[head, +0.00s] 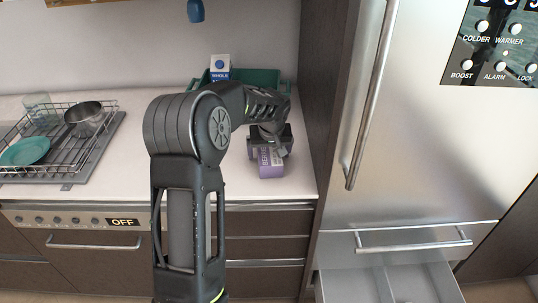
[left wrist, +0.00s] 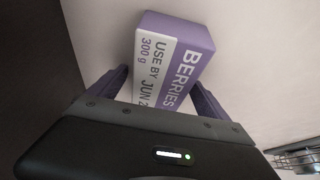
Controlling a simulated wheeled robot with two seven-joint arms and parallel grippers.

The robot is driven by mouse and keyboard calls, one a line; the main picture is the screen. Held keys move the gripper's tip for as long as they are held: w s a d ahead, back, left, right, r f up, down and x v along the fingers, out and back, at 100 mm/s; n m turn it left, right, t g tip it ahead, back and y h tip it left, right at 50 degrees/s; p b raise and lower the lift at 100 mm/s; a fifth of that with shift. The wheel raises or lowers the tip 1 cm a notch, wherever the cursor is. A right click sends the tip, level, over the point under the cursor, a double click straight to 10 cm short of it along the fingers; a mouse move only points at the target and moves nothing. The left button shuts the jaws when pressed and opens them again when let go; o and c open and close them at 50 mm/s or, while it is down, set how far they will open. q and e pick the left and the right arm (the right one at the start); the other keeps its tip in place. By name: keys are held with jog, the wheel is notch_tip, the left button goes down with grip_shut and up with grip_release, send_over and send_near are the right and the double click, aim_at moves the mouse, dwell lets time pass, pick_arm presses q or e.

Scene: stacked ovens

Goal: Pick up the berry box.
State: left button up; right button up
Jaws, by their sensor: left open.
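The berry box is a purple and white carton marked "BERRIES". In the head view the berry box (head: 270,163) stands on the white counter near its right end, partly hidden by my left gripper. My left gripper (head: 268,150) is above and around its far part. In the left wrist view the berry box (left wrist: 174,60) lies between the two fingers of my left gripper (left wrist: 160,88). The fingers are apart, one on each side of the box. Whether they touch it I cannot tell. My right gripper is in neither view.
A green bin (head: 262,78) and a milk carton (head: 220,67) stand behind my arm. The fridge (head: 420,150) rises at right, above an open drawer (head: 392,283).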

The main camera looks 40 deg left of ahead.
pick_arm(q)
jog(key=c, duration=1.8)
